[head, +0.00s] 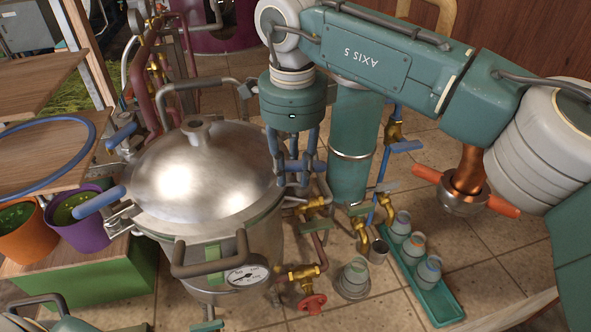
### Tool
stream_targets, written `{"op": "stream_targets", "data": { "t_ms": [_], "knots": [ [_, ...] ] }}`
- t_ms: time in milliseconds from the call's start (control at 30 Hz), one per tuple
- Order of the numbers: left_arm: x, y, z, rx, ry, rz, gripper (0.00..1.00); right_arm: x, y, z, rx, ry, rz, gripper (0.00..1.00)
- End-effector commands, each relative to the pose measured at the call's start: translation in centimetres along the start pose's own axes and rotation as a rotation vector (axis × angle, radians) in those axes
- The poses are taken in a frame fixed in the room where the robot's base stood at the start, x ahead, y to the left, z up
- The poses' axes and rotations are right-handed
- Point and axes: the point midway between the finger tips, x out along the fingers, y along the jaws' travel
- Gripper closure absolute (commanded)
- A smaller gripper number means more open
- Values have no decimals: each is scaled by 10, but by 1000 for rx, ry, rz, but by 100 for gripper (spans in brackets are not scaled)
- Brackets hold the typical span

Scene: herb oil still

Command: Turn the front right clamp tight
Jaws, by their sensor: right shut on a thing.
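The still pot (244,233) is a steel vessel with a domed lid (205,170). My right gripper (293,172) points down at the right rim of the lid. Its blue fingers are shut on the blue handle of the front right clamp (308,166). The fingers partly hide this clamp, so how tight it sits cannot be told. Another clamp with a blue handle (99,200) sticks out at the lid's front left, and one more (122,135) at the back left. My left gripper is not in view.
A pressure gauge (247,275) and a dark front handle (208,262) are on the pot's front. Brass valves (303,272), a green column (352,140) and a teal tray (437,296) with jars stand to the right. Purple (84,228) and orange pots stand left.

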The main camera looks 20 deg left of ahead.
Motion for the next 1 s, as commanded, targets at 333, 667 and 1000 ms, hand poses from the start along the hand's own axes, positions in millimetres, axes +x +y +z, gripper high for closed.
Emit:
{"op": "stream_targets", "data": {
  "t_ms": [333, 667, 1000],
  "knots": [
    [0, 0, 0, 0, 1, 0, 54, -3, -6, 2, 223, 11, -7, 100],
    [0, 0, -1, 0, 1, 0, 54, -3, -8, 1, 314, 15, -9, 99],
    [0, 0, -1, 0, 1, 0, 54, -4, -9, 0, 324, 15, -12, 99]
  ]
}}
